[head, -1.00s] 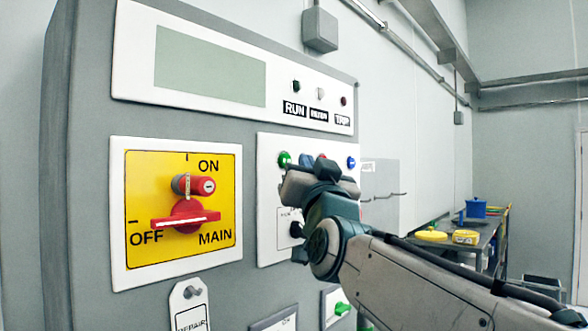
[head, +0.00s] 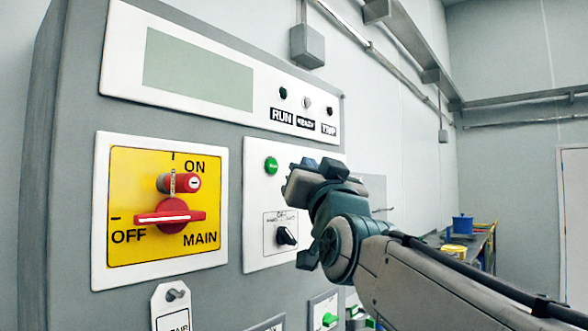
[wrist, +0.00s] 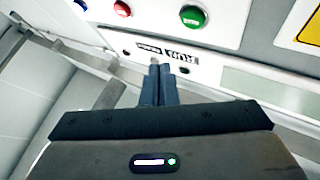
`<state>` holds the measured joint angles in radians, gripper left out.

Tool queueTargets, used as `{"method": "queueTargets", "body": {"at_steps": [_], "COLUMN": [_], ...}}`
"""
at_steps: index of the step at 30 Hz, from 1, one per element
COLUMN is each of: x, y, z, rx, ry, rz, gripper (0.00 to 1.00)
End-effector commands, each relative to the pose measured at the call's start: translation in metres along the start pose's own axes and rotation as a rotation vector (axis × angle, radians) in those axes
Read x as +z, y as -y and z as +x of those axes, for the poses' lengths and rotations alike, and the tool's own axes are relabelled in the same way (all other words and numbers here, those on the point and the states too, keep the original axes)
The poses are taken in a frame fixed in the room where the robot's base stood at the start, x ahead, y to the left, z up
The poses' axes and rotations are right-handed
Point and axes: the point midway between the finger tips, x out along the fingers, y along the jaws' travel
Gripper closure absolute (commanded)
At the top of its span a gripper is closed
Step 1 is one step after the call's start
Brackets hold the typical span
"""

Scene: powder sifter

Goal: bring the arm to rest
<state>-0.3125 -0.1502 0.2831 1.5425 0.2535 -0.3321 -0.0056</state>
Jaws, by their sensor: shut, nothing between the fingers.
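My gripper (head: 322,168) is in front of the right part of the grey control cabinet (head: 75,95) in the head view. It covers part of the white button plate (head: 257,205). In the wrist view its two dark fingers (wrist: 160,85) lie together with nothing between them. They point toward the lamp labels, and I cannot tell the exact gap to the panel. My arm comes in from the lower right.
A yellow main switch (head: 130,190) has a red handle lying level and a red padlock. A green button (head: 271,165) and black selector (head: 286,236) show beside my gripper. A tag (head: 171,308) hangs below. A table with a blue pot (head: 462,223) stands at far right.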

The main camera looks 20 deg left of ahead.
Motion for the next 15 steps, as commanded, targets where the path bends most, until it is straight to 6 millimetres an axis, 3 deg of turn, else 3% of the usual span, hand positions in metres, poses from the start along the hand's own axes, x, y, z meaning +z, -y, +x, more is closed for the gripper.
{"method": "queueTargets", "body": {"at_steps": [8, 11, 15], "x": [0.006, 0.031, 0.092], "y": [-0.005, -0.024, -0.077], "z": [-0.002, -0.013, -0.053], "rx": [0.008, 0.041, 0.137], "ry": [0.022, 0.113, 0.355], "rz": [-0.008, -0.039, -0.104], "gripper": [1.0, 1.0, 1.0]}}
